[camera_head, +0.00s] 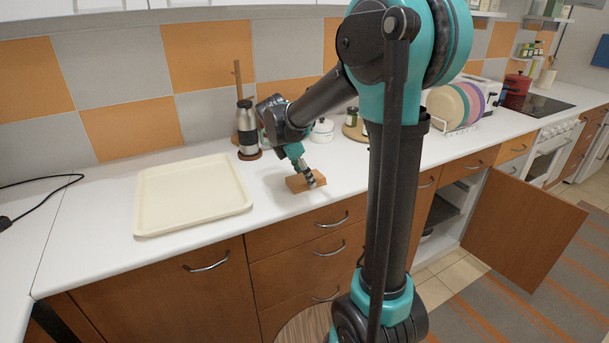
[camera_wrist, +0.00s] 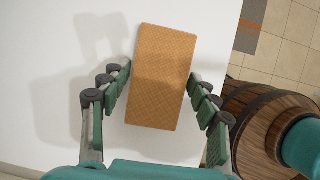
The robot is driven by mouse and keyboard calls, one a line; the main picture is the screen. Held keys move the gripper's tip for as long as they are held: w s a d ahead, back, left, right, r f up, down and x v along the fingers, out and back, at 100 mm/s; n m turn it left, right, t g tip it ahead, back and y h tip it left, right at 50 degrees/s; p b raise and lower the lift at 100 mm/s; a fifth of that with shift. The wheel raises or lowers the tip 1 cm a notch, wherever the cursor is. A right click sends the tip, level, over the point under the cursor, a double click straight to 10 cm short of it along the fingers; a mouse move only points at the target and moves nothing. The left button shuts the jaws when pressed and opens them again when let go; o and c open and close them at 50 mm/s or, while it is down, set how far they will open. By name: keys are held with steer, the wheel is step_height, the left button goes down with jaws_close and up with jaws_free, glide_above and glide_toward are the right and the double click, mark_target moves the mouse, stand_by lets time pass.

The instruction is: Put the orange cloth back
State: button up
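The orange cloth (camera_head: 296,184) looks like a flat, folded tan-orange block lying on the white counter. In the wrist view the cloth (camera_wrist: 160,95) lies lengthwise between my fingers. My gripper (camera_head: 310,178) points down at the cloth from above. In the wrist view my gripper (camera_wrist: 158,77) is open, with its fingers apart on either side of the cloth. White counter shows between the left fingers and the cloth; the right fingers are very close to its edge. I cannot tell whether they touch it.
A cream tray (camera_head: 192,200) lies left on the counter (camera_head: 100,255). A steel flask (camera_head: 247,130) stands behind my gripper, with a white lidded pot (camera_head: 322,131) further right. Colored plates (camera_head: 449,106) stand in a rack. A lower cabinet door (camera_head: 525,232) hangs open at the right.

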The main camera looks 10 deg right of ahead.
steer(key=o, duration=0.3)
steer(key=v, duration=1.2)
steer(key=shift+r, duration=0.15)
